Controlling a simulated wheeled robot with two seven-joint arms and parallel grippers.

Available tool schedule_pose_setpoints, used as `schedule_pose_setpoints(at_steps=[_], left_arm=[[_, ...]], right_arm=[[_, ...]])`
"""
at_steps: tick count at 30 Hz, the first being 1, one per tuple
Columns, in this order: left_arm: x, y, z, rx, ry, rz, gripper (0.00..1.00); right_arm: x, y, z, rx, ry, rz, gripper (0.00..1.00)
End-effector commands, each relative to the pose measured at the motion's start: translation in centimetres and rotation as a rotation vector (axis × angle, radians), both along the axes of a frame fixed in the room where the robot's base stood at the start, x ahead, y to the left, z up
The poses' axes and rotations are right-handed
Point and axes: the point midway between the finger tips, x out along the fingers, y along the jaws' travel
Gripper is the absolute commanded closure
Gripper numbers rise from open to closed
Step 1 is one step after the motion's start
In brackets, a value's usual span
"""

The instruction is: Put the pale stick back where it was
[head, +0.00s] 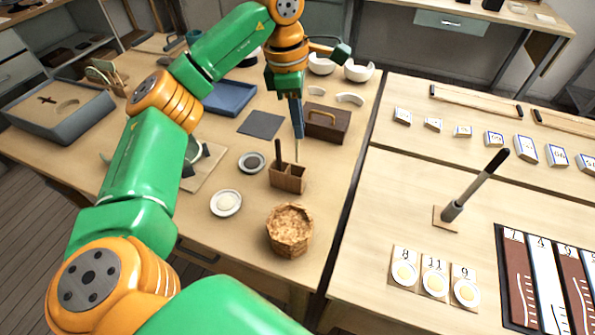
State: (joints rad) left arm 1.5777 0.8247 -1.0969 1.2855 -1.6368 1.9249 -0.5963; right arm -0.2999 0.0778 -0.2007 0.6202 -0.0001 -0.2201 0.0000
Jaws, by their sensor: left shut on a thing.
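My left gripper (298,132) points down above the wooden holder (289,182) and is shut on the pale stick. The pale stick (297,150) is thin and hangs about upright below the fingers. Its lower end is at the right compartment of the holder; I cannot tell whether it is inside or just above. A dark stick (278,152) stands in the left compartment. The upper part of the pale stick is hidden by the gripper. My right gripper is out of view.
A wooden box with a handle (327,124) stands close behind the holder. A dark dish (251,162) and a pale dish (226,203) lie to the left. A basket of flakes (290,232) stands in front. A dark square mat (261,124) lies behind left.

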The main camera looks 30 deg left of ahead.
Motion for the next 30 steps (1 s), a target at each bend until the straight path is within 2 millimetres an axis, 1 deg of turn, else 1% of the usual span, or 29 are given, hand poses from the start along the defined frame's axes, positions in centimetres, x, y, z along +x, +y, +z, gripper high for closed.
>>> schedule_pose_setpoints(at_steps=[2, 4, 6, 15, 18, 23, 27, 28, 29, 30], left_arm=[[0.3, 0.5, -0.3, -0.001, 0.003, 0.083, 1.00], [0.3, 0.7, -1.7, 0.000, 0.009, 0.114, 1.00], [0.2, 0.8, -3.4, 0.001, 0.010, 0.120, 1.00], [0.2, 0.7, -9.2, 0.000, 0.007, 0.115, 1.00], [0.3, 0.7, -9.9, -0.001, 0.004, 0.114, 1.00], [0.3, 0.7, -9.9, -0.001, 0.003, 0.113, 1.00], [0.3, 0.7, -10.4, -0.002, 0.004, 0.113, 1.00], [0.3, 0.7, -10.2, -0.002, 0.004, 0.113, 0.79], [0.3, 0.7, -10.2, -0.002, 0.004, 0.113, 0.70], [0.3, 0.7, -10.2, -0.002, 0.004, 0.112, 0.60]], right_arm=[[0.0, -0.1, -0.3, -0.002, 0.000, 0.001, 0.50], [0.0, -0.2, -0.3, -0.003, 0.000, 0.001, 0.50], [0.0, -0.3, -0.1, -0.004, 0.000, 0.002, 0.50], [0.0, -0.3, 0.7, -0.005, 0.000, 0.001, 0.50], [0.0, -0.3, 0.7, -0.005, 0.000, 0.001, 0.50], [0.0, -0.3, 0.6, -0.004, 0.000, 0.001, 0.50], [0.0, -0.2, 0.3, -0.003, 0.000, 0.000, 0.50], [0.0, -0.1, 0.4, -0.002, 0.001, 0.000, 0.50], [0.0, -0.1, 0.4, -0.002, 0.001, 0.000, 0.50], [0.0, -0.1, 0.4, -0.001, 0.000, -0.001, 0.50]])
